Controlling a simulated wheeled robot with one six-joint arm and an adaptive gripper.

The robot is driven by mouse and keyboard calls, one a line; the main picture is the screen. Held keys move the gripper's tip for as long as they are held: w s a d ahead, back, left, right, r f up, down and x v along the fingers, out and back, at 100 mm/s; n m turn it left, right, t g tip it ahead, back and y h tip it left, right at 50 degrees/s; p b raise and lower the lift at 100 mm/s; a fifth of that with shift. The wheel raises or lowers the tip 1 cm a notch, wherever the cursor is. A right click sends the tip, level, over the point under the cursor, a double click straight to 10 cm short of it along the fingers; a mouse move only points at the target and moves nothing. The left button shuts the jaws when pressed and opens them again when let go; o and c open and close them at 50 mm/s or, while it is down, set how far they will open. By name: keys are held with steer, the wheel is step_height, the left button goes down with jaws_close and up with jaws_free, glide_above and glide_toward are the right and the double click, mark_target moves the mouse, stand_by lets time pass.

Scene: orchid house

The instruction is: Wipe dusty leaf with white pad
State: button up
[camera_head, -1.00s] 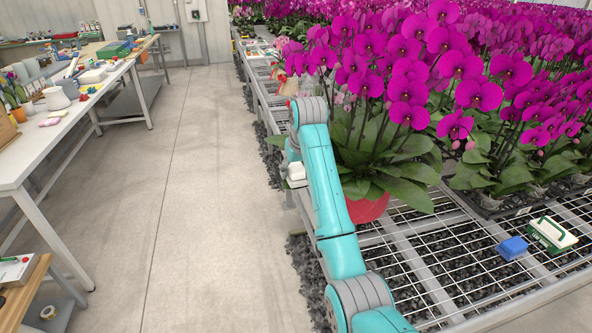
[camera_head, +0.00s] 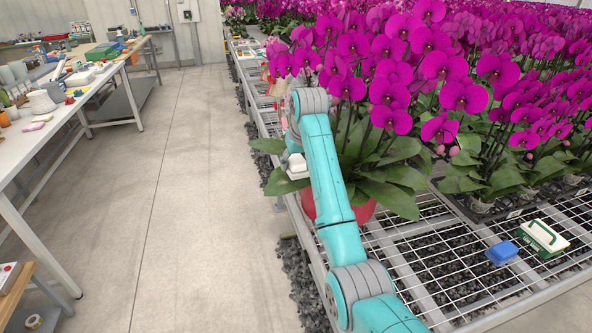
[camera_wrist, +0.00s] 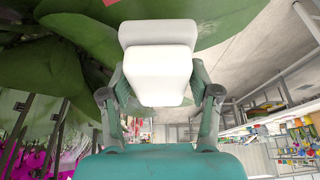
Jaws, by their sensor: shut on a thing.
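A white pad (camera_head: 297,163) shows at the left side of a potted orchid with magenta flowers and a red pot (camera_head: 361,212). In the wrist view my gripper (camera_wrist: 160,78) is shut on the white pad (camera_wrist: 158,72), one finger on each side. A broad green leaf (camera_head: 284,183) lies just below and left of the pad in the head view, very close to it; I cannot tell if they touch. Large leaves (camera_wrist: 70,60) also spread behind the pad in the wrist view. No dust can be made out on them. My arm hides part of the plant.
More orchids crowd the right and back. A white worktable (camera_head: 45,140) with several items stands left. The concrete floor (camera_head: 185,190) between is clear.

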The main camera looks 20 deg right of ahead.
mark_target(294, 156)
steer(key=shift+r, duration=2.55)
steer(key=shift+s, duration=0.1)
